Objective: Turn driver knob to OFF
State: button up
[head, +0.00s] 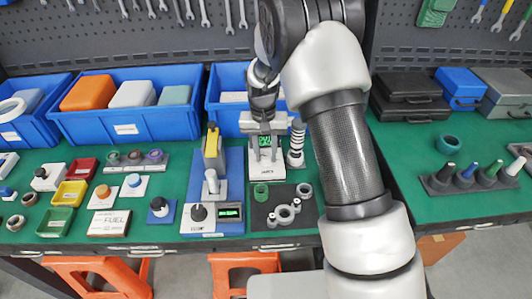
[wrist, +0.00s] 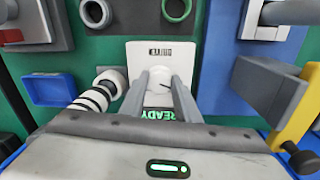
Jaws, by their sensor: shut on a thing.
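The driver unit (wrist: 150,56) is a white panel with a dark label, upside down in the wrist view. A green READY display (wrist: 167,115) lights on it. Its pale round knob (wrist: 158,98) with a short dark mark sits between my two fingers. My gripper (wrist: 160,92) is shut on this knob, one finger on each side. In the head view my gripper (head: 266,158) points down over the driver unit (head: 265,169), and its fingers and palm hide the knob. The mark's exact setting cannot be read.
Left of my gripper in the head view stands a blue-based tester (head: 231,167) with a yellow lever (head: 211,147) and a black knob (head: 198,212). A striped post (head: 297,143) stands close right. A dark tray (head: 267,216) with rings lies in front. Blue bins (head: 128,128) stand behind.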

aim_at(263, 156)
jog(key=m, duration=0.6)
jog(key=shift+w+a, duration=0.1)
dwell(0.4)
jog(key=o, duration=1.1)
jog(key=shift+c, duration=0.2)
jog(key=shift+p, duration=0.3)
notch_tip(263, 156, up, 17)
jog(key=p, duration=0.1)
jog(key=shift+w+a+r, duration=0.2)
jog(key=shift+a, duration=0.1)
